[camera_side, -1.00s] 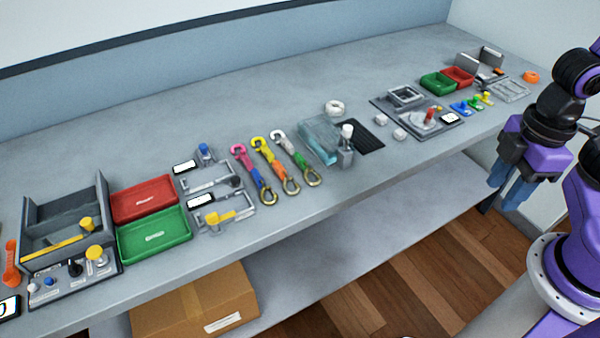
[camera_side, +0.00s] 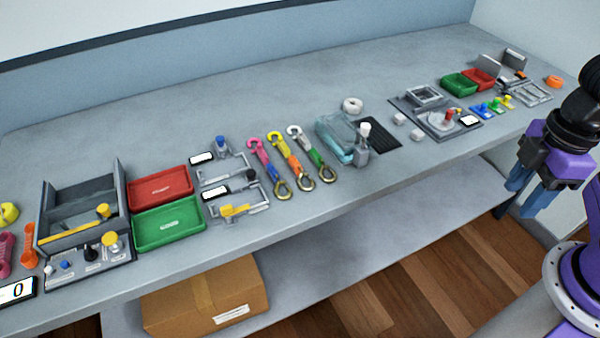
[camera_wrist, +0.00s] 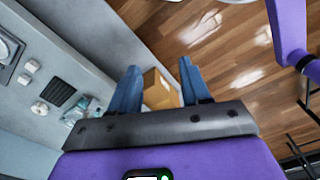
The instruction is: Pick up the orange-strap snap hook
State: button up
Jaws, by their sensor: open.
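Three strap snap hooks lie side by side on the bench in the side view. The middle one, the orange-strap snap hook (camera_side: 292,164), has a yellow upper end and a brass-coloured hook at its near end. To its left lies a pink-and-blue strap hook (camera_side: 265,162), and to its right a white-and-green one (camera_side: 312,153). My gripper (camera_side: 525,194) is open and empty, off the front edge at the far right, well away from the hooks. Its two blue fingers also show spread in the wrist view (camera_wrist: 159,68), where I cannot make out the hooks.
Left of the hooks are grey fixtures (camera_side: 232,210), a red tray (camera_side: 160,188) and a green tray (camera_side: 168,228). Right of them are a teal translucent block (camera_side: 336,136) and a dispenser-like bottle (camera_side: 361,150). A cardboard box (camera_side: 205,300) sits below. The bench behind the hooks is clear.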

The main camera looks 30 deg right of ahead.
jog(key=w+a+r+m, duration=0.3)
jog(key=w+a, duration=0.6)
jog(key=w, duration=0.2)
jog(key=m, duration=1)
send_over(296, 163)
notch_tip(296, 163, down, 5)
jog(key=f, duration=1)
jog(key=shift+s+d+f, duration=0.1)
jog(key=shift+s+f, duration=0.2)
jog(key=shift+w+f, duration=0.15)
jog(key=shift+f, duration=1.35)
jog(key=shift+w+f, duration=0.15)
jog(key=shift+f, duration=1.35)
grip_shut()
